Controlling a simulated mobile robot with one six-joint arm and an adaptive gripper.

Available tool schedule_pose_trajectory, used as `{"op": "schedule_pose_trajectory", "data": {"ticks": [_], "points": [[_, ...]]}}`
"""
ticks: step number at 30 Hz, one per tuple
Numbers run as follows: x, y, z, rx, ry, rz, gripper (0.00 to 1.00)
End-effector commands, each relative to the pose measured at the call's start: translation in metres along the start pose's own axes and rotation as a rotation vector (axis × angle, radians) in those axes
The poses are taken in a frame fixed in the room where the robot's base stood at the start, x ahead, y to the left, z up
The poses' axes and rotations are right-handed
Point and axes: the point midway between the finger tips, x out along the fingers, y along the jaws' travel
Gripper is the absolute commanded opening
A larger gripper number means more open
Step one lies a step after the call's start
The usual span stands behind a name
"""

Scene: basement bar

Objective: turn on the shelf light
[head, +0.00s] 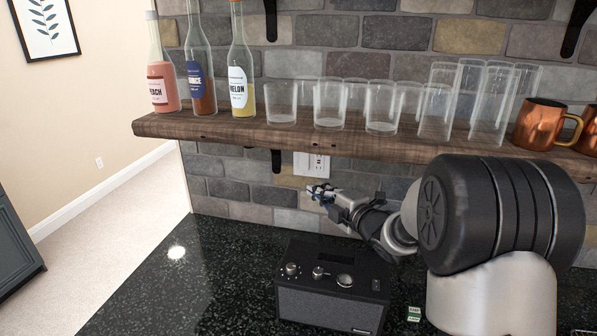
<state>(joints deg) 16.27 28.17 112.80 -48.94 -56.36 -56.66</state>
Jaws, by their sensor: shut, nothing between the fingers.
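A white wall plate (312,165) is set in the stone wall just under the wooden shelf (285,138). It has small dark slots on its right part; its left part looks plain, and I cannot tell the position of any switch on it. My gripper (318,190) is shut and empty, just below the plate in the picture, with its tips toward the wall. I cannot tell whether it touches the wall. No lamp or lit strip shows on the shelf.
A black radio (333,285) with knobs stands on the dark counter (190,270) below my gripper. Bottles (240,80), several clear glasses (383,105) and copper mugs (538,125) stand on the shelf above. The counter left of the radio is clear.

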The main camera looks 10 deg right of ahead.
Motion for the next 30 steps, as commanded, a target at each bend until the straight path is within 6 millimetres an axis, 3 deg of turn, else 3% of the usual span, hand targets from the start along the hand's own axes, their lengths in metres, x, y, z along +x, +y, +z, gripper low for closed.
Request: {"op": "schedule_pose_trajectory", "data": {"ticks": [8, 22, 30], "points": [[0.010, -0.001, -0.001, 0.000, 0.001, 0.000, 0.00], [0.104, -0.002, -0.001, 0.001, 0.001, 0.000, 0.00], [0.125, 0.000, 0.024, 0.001, -0.002, 0.000, 0.00]]}}
